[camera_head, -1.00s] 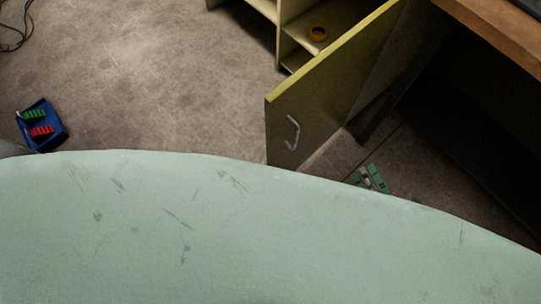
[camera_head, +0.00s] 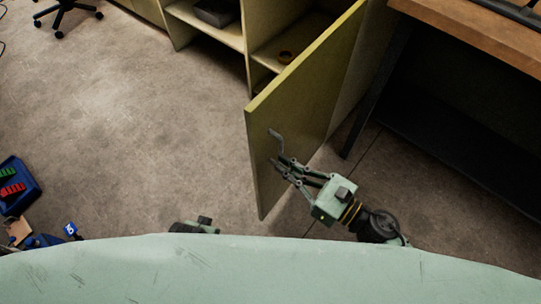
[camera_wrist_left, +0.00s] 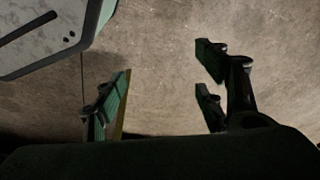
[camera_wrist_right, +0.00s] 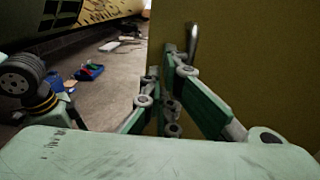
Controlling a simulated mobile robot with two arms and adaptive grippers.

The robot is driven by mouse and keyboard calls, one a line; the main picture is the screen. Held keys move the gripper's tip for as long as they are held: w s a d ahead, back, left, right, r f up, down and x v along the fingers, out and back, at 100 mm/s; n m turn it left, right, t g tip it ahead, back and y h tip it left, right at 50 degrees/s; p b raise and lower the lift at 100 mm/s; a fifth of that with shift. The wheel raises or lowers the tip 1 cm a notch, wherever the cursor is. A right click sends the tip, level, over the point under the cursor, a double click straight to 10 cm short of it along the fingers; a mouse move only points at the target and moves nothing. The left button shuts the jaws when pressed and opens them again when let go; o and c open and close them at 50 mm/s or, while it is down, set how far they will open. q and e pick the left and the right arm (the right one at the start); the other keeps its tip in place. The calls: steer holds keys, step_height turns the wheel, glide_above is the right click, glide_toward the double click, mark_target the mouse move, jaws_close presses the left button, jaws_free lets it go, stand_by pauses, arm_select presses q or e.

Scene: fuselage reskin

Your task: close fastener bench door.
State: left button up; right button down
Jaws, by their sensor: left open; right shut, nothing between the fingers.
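The bench door (camera_head: 300,115) is olive-yellow and stands swung open from the shelved cabinet in the head view. Its bent metal handle (camera_head: 276,140) is on the face turned to the right. My right gripper (camera_head: 283,166) is shut and empty, close to that face just below the handle; whether it touches the door is unclear. In the right wrist view the fingers (camera_wrist_right: 168,100) are together in front of the door (camera_wrist_right: 235,70), with the handle (camera_wrist_right: 193,42) above them. My left gripper (camera_wrist_left: 160,100) is open and empty over the floor; only part of it shows in the head view.
A wooden-topped workbench (camera_head: 480,30) stands at right. A blue bin (camera_head: 18,185) lies on the floor at left. The floor left of the door is clear.

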mark_target(261, 153)
arm_select(q)
steer(key=shift+s+f, duration=0.25)
steer(key=shift+f, duration=0.3)
steer(key=shift+s+f, duration=0.25)
steer(key=shift+f, duration=0.25)
arm_select(e)
steer(key=shift+x, duration=2.3)
arm_select(q)
steer(key=shift+a, duration=0.1)
arm_select(e)
steer(key=shift+a, duration=0.1)
